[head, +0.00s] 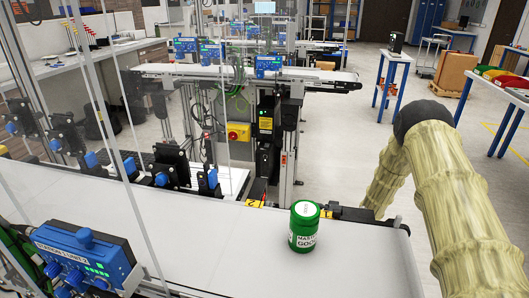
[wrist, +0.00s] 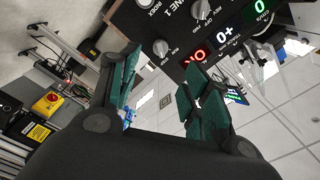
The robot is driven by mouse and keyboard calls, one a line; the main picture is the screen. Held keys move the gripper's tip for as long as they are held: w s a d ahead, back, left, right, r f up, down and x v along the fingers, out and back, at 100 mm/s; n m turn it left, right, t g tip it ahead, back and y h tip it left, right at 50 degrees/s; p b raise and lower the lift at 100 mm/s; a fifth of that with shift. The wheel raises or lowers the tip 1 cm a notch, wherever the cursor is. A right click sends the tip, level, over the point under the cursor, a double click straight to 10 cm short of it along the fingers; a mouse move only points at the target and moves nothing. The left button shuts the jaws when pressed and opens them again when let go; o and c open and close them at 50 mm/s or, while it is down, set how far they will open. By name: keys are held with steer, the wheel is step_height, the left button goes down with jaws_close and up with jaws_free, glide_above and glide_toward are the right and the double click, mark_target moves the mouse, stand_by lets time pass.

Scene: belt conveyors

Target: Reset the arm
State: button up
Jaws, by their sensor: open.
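My arm, in a pale yellow sleeve (head: 455,200), bends at a dark joint at the right of the head view. Its forward part runs down behind the near conveyor's end, and no gripper shows there. In the wrist view my gripper (wrist: 162,84) is open, its two green-padded fingers apart, with nothing between them. The wrist view is tilted, with ceiling panels at the lower right.
A green jar (head: 304,228) stands upright on the near white conveyor belt (head: 200,235), close to its end. A dark control panel (wrist: 185,35) with knobs and lit displays shows beyond my fingers. Open floor (head: 345,150) lies beyond the conveyor.

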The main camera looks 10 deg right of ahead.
steer(key=x, duration=1.1)
steer(key=shift+a, duration=0.1)
steer(key=v, duration=1.2)
steer(key=w+a+n+p, duration=0.1)
steer(key=w+a+n, duration=0.2)
steer(key=a+n, duration=0.4)
steer(key=shift+w+a+n+p, duration=0.2)
steer(key=shift+a+n+p, duration=0.2)
steer(key=shift+n, duration=2.2)
